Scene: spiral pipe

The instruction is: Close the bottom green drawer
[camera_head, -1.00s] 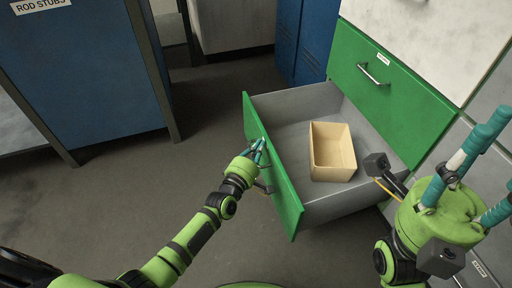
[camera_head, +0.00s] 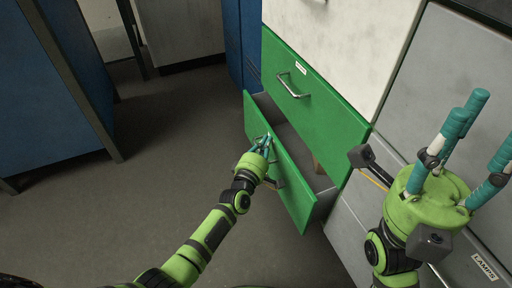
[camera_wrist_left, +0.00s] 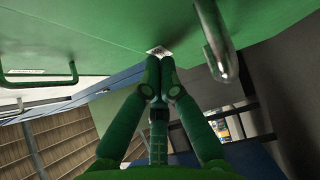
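The bottom green drawer (camera_head: 297,187) is partly open, with a narrow strip of its grey inside showing in the head view. My left gripper (camera_head: 264,141) has its fingertips at the drawer's front, near the upper left corner and beside the handle (camera_head: 274,182). In the left wrist view the fingers (camera_wrist_left: 158,78) are together and empty, at the green front just under a small label. The drawer's handle (camera_wrist_left: 215,42) is to their right, not grasped. My right gripper (camera_head: 470,140) is raised at the right, fingers spread and empty.
A closed green drawer (camera_head: 310,95) with a metal handle is above the open one. A tan box inside the bottom drawer is mostly hidden. Grey cabinet fronts (camera_head: 445,75) stand at the right. Blue cabinets (camera_head: 45,85) stand at the left. The floor (camera_head: 175,150) between is clear.

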